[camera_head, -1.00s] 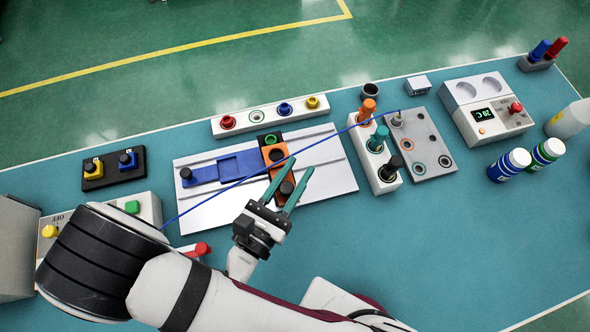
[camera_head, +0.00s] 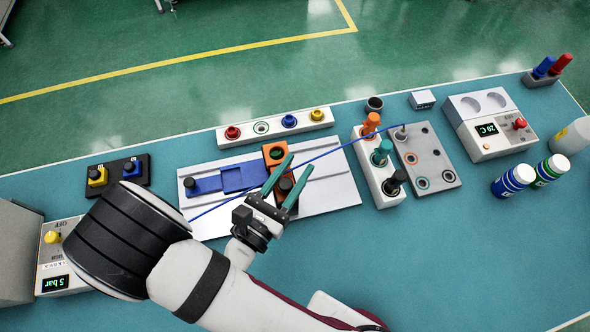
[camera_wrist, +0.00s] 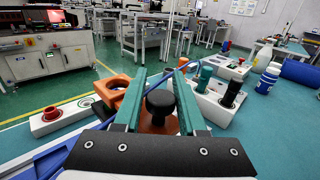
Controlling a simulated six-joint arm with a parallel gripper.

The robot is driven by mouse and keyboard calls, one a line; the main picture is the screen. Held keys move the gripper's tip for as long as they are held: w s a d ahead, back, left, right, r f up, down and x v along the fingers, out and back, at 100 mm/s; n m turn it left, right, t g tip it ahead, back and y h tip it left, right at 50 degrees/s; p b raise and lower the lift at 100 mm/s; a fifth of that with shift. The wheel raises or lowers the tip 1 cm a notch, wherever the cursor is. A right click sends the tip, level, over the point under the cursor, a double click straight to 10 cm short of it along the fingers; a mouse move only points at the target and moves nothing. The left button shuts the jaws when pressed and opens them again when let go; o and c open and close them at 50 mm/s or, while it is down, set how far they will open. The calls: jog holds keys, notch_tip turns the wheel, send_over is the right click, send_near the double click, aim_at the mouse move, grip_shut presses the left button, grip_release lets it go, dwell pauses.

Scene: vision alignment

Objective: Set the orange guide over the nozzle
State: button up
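The guide also shows in the wrist view (camera_wrist: 112,88). My gripper (camera_head: 302,161) has its two teal fingers apart, one on each side of the knob (camera_wrist: 160,102); I cannot tell whether they touch it. What looks like the nozzle is a small upright tip (camera_head: 401,133) on the grey plate (camera_head: 428,165), at the end of a thin blue line.
A white rack (camera_head: 384,186) with orange, teal and black-topped pegs stands between the white plate and the grey plate. A bar with coloured buttons (camera_head: 275,126) lies behind. Blue and green bottles (camera_head: 513,180) stand at right. The near right table is clear.

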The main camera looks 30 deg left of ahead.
jog(key=shift+o, duration=1.3)
jog(key=s, duration=1.6)
jog(key=shift+w, duration=0.1)
